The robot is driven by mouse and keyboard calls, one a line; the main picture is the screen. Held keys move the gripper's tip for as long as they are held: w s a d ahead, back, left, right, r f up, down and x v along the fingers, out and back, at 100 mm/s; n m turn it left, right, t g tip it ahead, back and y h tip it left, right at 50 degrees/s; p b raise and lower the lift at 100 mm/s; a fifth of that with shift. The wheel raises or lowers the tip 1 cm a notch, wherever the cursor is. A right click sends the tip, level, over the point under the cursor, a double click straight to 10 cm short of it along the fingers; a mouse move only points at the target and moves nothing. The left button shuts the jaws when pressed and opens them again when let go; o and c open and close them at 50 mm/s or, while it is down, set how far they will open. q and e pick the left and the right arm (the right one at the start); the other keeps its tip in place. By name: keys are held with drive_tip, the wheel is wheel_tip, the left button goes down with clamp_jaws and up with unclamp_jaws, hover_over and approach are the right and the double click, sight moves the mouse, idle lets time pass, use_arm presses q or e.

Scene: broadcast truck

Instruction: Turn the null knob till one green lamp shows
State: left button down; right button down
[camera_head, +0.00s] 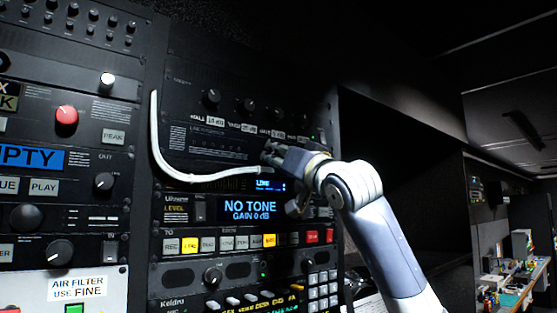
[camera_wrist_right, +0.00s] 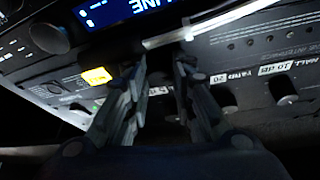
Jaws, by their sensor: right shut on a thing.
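My right gripper (camera_head: 274,155) reaches in from the right, at the middle rack unit below a row of labelled knobs. In the right wrist view its fingers (camera_wrist_right: 163,62) are closed in on a small dark thing, apparently the null knob, mostly hidden by the fingers; I cannot read its label. One small green lamp (camera_head: 313,138) glows right of the gripper. Whether other lamps are hidden I cannot tell. My left gripper is not in view.
Below the gripper are a blue "LINE" display (camera_head: 263,186) and a "NO TONE" display (camera_head: 250,208). Rows of lit buttons (camera_head: 269,240) lie lower. A left rack has a red knob (camera_head: 67,116). A dark open bay (camera_head: 385,130) is to the right.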

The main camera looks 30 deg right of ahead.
drive_tip(key=m+h, duration=0.1)
drive_tip(key=m, duration=0.1)
drive_tip(key=m+g+h+b, duration=0.1)
drive_tip(key=m, duration=0.1)
drive_tip(key=m+h+b, duration=0.1)
drive_tip(key=m, duration=0.2)
drive_tip(key=shift+a, duration=0.35)
drive_tip(key=m, duration=0.1)
drive_tip(key=m+g+h, duration=0.1)
drive_tip(key=m, duration=0.1)
drive_tip(key=shift+a+r+g, duration=0.1)
drive_tip(key=shift+r+g, duration=0.15)
drive_tip(key=shift+g, duration=0.05)
drive_tip(key=shift+r+m+g+h, duration=0.1)
drive_tip(key=shift+m+g+h, duration=0.25)
drive_tip(key=shift+m, duration=0.75)
drive_tip(key=shift+r+m+g+p, duration=0.15)
drive_tip(key=shift+m+g+p, duration=0.65)
drive_tip(key=shift+m, duration=0.95)
drive_tip(key=shift+r+m+g+p, duration=0.1)
drive_tip(key=shift+m+g+p, duration=0.6)
drive_tip(key=shift+m, duration=1.05)
drive_tip(key=shift+f, duration=0.1)
